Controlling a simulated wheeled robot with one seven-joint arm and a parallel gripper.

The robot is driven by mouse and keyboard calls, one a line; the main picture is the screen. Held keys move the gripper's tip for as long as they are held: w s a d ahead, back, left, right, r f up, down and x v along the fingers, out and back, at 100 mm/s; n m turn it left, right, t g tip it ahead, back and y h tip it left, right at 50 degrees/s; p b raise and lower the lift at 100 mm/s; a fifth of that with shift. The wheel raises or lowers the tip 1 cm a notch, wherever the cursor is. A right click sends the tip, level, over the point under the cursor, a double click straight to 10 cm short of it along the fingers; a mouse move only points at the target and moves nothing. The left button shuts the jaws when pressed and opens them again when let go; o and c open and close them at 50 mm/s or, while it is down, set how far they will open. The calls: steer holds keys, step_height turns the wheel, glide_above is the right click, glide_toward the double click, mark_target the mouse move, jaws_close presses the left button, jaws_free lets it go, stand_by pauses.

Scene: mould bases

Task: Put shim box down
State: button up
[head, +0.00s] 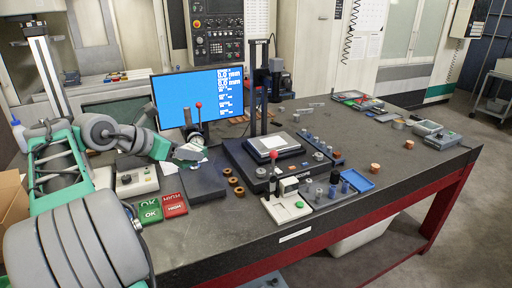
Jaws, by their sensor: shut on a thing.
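My gripper (198,148) is at the end of my green and grey arm, left of centre, in front of the blue monitor. It is shut on a small pale, greyish thing, the shim box (187,154), held over a dark grey plate (202,184) on the bench. The box is small here and partly hidden by the gripper, so its tilt and its height above the plate are unclear.
Copper rings (237,187) lie right of the plate. A gauge stand (264,100) rises to the right. The bench's right front (400,180) is mostly clear.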

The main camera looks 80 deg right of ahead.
steer(key=s+a+f, duration=1)
steer(key=f, duration=0.4)
steer(key=shift+m+g, duration=0.3)
steer(key=w+d+f, duration=0.1)
steer(key=d+f, duration=0.2)
steer(key=d, duration=0.1)
steer(key=w+d+f+p, duration=0.1)
steer(key=d+f, duration=0.2)
steer(key=d, duration=0.2)
steer(key=w+d+f, duration=0.1)
steer(key=d+f, duration=0.2)
steer(key=d, duration=0.1)
steer(key=shift+d+f+p, duration=0.15)
steer(key=shift+d+p, duration=0.15)
steer(key=shift+p, duration=0.05)
steer(key=f, duration=0.2)
steer(key=f+p, duration=0.1)
steer(key=shift+w+d+f, duration=0.1)
steer(key=shift+d+f, duration=0.15)
steer(key=shift+f, duration=0.15)
